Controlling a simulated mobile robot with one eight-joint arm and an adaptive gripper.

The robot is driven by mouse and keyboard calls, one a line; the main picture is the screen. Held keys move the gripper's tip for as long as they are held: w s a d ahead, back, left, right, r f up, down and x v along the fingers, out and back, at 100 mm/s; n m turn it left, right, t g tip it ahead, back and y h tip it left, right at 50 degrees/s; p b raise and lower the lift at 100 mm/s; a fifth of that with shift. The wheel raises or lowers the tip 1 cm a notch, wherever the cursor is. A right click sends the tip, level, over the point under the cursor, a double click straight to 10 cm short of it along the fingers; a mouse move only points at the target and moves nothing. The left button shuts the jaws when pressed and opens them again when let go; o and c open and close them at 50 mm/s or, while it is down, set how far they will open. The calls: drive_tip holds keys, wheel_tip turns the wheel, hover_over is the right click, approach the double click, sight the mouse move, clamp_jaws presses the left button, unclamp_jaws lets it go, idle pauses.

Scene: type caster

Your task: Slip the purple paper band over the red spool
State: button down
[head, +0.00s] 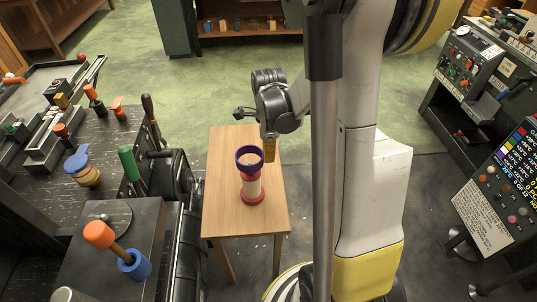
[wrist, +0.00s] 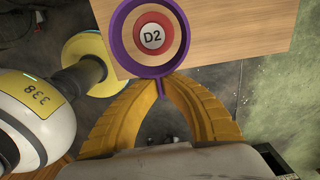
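The red spool (head: 252,188) stands upright on a small wooden table, with a red base, a pale middle and a red upper rim. In the wrist view its top (wrist: 152,37) shows a red ring around a white disc marked D2. The purple paper band (head: 241,161) appears just above the spool's top in the head view. In the wrist view the band (wrist: 117,55) surrounds the spool's top, roughly centred, with tan surface showing between them. My gripper (head: 270,153) has its yellow fingers closed on a small purple tab of the band (wrist: 160,85). The exact height gap is unclear.
The wooden table (head: 228,220) is otherwise bare. A dark workbench with tools (head: 110,150) stands to its left, with an orange-topped handle and a blue cup (head: 134,266) nearby. Control consoles (head: 490,200) stand at the right. Green floor lies open behind.

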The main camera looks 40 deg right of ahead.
drive_tip(key=shift+f, duration=0.1)
drive_tip(key=shift+f+b, duration=2.95)
drive_tip(key=shift+f, duration=4.45)
drive_tip(key=c, duration=1.5)
unclamp_jaws()
drive_tip(key=shift+c, duration=0.2)
